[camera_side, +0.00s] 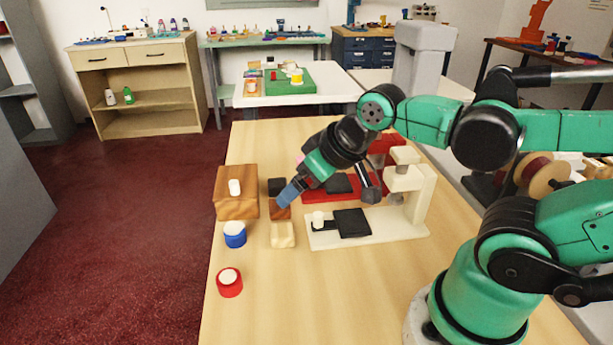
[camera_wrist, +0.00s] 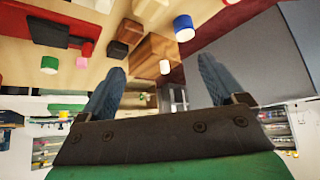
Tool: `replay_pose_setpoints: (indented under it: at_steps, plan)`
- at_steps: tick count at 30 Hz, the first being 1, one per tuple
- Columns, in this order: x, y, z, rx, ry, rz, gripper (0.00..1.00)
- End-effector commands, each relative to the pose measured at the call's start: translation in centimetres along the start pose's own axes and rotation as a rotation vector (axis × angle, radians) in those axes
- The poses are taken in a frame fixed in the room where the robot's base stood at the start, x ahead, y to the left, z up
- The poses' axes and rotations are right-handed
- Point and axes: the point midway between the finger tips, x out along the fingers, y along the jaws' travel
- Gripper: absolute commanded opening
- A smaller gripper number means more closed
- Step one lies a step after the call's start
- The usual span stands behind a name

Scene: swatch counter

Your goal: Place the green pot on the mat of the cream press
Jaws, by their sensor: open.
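A small white cylinder (camera_side: 318,219) stands on the base left of the mat.
A red press (camera_side: 350,192) stands behind the cream one. Black (camera_side: 277,186), brown (camera_side: 279,212) and cream (camera_side: 282,235) blocks line up at left. A wooden box (camera_side: 238,205) bears a white-topped pot (camera_side: 235,187). Blue (camera_side: 235,236) and red (camera_side: 229,284) pots stand nearer; the front counter is clear.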

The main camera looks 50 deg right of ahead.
Motion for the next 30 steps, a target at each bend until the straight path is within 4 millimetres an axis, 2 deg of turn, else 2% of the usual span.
replay_pose_setpoints:
  at_steps: [5, 8, 14, 21, 27, 30]
  plan:
    - [0.1, 0.7, -0.7, -0.063, -0.006, 0.032, 0.89]
    - [0.6, 2.4, -2.1, -0.213, -0.025, 0.107, 0.89]
    - [2.8, 8.1, -6.3, -0.693, -0.164, 0.33, 0.89]
    - [6.6, 15.8, -9.6, -1.262, -0.496, 0.535, 0.89]
    - [10.0, 21.6, -10.0, -1.656, -0.873, 0.597, 0.89]
    - [11.1, 23.6, -9.6, -1.787, -1.039, 0.59, 0.89]
